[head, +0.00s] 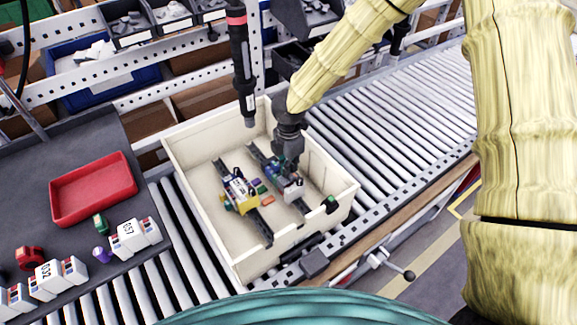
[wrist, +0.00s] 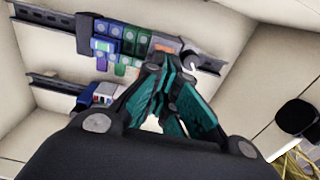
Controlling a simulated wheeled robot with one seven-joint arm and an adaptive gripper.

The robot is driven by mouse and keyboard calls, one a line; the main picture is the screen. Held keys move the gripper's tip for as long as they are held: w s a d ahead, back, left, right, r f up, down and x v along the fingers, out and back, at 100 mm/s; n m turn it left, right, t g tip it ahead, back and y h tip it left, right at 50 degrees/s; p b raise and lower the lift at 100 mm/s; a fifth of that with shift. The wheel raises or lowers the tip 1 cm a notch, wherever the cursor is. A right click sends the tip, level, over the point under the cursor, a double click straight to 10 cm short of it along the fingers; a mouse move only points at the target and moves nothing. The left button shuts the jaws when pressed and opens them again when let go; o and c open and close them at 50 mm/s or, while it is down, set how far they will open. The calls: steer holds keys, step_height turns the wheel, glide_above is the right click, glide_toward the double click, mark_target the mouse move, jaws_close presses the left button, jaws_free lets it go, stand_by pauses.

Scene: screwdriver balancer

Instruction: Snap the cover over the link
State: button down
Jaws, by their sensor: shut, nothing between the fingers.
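My gripper (head: 290,165) reaches down into the cream crate (head: 336,200), over the right-hand rail (head: 262,160). In the wrist view its teal fingers (wrist: 170,68) are shut and empty, with the tips close to that rail's parts; I cannot tell if they touch. A row of blue and green blocks (wrist: 118,40) sits on this rail. A small orange piece (wrist: 166,46) and a pale curved piece (wrist: 192,60) lie by the fingertips. I cannot tell which piece is the cover or the link, and the fingers hide part of the rail.
The left rail (head: 262,230) carries a yellow and white device (head: 241,194). A black screwdriver (head: 241,65) hangs above the crate. Rollers (head: 400,120) surround the crate. A red tray (head: 93,188) and white numbered blocks (head: 135,236) stand on the left table.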

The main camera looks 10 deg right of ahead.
steer(key=shift+f, duration=0.5)
stand_by(0.5)
steer(key=shift+r+p, duration=1.4)
steer(key=shift+r, duration=1.15)
